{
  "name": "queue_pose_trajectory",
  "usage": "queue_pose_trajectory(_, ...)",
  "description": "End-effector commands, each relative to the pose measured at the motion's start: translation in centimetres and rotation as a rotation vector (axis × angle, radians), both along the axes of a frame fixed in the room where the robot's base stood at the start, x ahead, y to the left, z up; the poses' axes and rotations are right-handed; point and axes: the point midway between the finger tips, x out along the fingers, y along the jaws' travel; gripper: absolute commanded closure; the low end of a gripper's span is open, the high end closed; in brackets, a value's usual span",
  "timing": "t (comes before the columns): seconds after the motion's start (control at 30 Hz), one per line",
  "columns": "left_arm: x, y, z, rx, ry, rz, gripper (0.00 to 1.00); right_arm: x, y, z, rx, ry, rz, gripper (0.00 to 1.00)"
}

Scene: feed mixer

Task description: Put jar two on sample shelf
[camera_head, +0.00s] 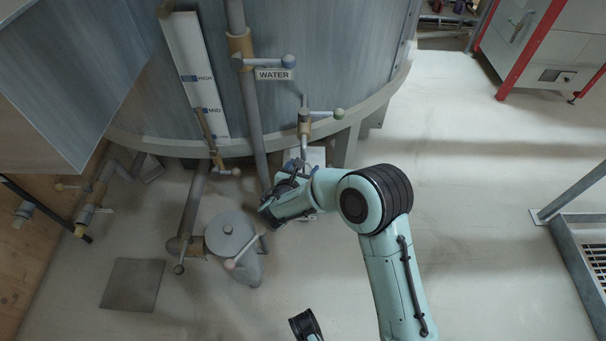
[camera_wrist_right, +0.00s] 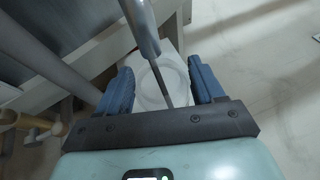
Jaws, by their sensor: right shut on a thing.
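My right gripper (camera_head: 284,192) is at the foot of the big grey tank, below the tap with the green-ended handle. In the right wrist view, its two blue fingers (camera_wrist_right: 163,92) are shut on a pale, round jar (camera_wrist_right: 150,86), whose circular top shows between them. A grey spout pipe crosses in front of the jar and hides part of it. No number shows on the jar, so I cannot tell from the picture which jar it is. In the head view the gripper hides the jar. I cannot make out a sample shelf.
The tank (camera_head: 330,60) carries pipes and taps, including the green-ended tap (camera_head: 338,114) and one by the WATER label (camera_head: 273,75). A grey round-lidded container (camera_head: 229,232) stands left of my gripper. A red-framed cabinet (camera_head: 540,45) is far right.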

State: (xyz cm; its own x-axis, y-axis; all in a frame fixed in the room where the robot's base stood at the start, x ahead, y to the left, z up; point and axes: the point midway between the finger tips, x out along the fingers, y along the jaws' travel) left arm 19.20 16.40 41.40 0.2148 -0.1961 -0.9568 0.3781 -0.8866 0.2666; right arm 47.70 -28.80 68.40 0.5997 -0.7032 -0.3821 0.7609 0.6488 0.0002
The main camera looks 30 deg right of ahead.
Motion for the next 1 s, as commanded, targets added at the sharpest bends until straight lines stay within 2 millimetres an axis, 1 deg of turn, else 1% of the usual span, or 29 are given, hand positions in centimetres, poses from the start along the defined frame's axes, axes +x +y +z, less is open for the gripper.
queue_pose_trajectory(0.07,0.2,0.1,-0.1,0.002,-0.004,0.002,0.57,0.5,-0.6,-0.1,0.001,-0.001,0.0,0.68)
queue_pose_trajectory(0.17,0.3,0.2,-0.2,0.004,-0.006,0.003,0.57,0.8,-0.9,-0.2,0.0,0.001,0.001,0.68)
queue_pose_trajectory(0.27,0.7,0.4,-0.6,0.009,-0.017,0.007,0.57,0.8,-0.8,-1.3,0.0,0.004,0.003,0.68)
queue_pose_trajectory(0.4,1.6,0.9,-1.3,0.021,-0.041,0.017,0.57,0.7,-0.9,-3.4,0.0,0.004,0.0,0.68)
queue_pose_trajectory(0.43,1.8,1.0,-1.3,0.024,-0.046,0.019,0.57,0.7,-0.9,-3.6,0.0,0.003,0.001,0.68)
queue_pose_trajectory(0.67,1.9,1.0,-1.2,0.025,-0.049,0.02,0.57,0.8,-0.8,-3.5,0.0,0.0,0.002,0.68)
queue_pose_trajectory(0.87,1.7,1.1,-1.7,0.025,-0.041,0.021,0.57,0.8,-0.8,-3.9,0.0,0.0,0.002,0.68)
queue_pose_trajectory(0.9,1.6,1.1,-1.7,0.026,-0.04,0.021,0.57,0.7,-0.8,-3.9,0.001,0.001,0.002,0.26)
queue_pose_trajectory(0.97,1.6,1.1,-1.7,0.026,-0.04,0.021,0.57,0.7,-0.8,-3.9,0.0,0.001,0.001,0.07)
queue_pose_trajectory(1.0,1.6,1.1,-1.7,0.026,-0.04,0.021,0.57,0.7,-0.8,-3.9,0.0,0.001,0.001,0.07)
